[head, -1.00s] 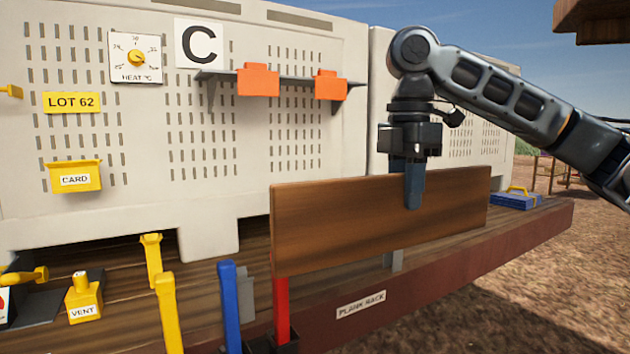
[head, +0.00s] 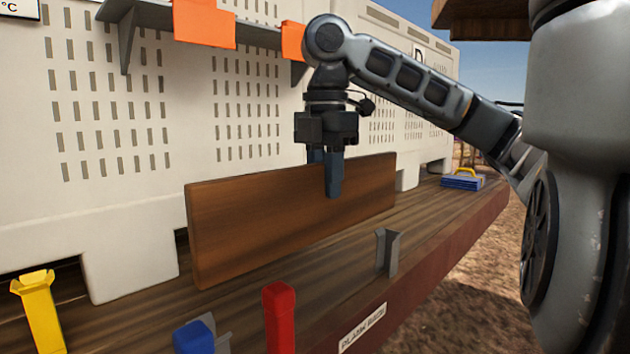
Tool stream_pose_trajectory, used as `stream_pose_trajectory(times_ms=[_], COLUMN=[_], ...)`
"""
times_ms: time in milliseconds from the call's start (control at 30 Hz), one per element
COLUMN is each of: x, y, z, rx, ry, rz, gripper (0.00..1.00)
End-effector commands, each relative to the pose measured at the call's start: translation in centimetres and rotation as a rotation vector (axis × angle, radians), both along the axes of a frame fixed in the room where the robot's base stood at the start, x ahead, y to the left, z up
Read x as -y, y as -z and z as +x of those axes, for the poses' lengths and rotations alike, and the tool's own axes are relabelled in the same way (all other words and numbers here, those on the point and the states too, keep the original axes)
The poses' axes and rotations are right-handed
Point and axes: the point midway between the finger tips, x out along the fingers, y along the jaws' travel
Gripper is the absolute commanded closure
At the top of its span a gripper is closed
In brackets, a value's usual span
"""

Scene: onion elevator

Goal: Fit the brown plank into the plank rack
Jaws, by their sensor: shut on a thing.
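My gripper (head: 333,180) points down and is shut on the top edge of the brown plank (head: 250,225), right of its middle. The plank stands on its long edge, upright, over the wooden bench and close to the pale panel. Whether its lower edge touches the bench I cannot tell. The plank rack shows as a grey upright bracket (head: 387,252) near the bench's front edge, and part of a second grey bracket (head: 222,328) behind the blue post. A plank rack label (head: 363,329) is on the bench's front face. The plank is behind the brackets, apart from them.
A red post (head: 279,315), a blue post (head: 194,338) and a yellow post (head: 38,312) stand at the front left. Orange blocks (head: 204,22) sit at a shelf above. A blue case (head: 462,181) with a yellow handle lies at the far right end.

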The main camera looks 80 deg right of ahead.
Motion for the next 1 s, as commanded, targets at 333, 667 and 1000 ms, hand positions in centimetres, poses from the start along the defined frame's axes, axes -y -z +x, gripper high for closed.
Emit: stream_pose_trajectory(times_ms=[333,667,1000], x=[0.0,0.1,0.1], y=[1.3,2.7,1.8], z=[0.0,0.0,0.0], rx=[-0.001,0.000,-0.002], ry=[0.001,0.001,0.003], rz=[-0.001,-0.001,-0.001], gripper=[1.00,1.00,1.00])
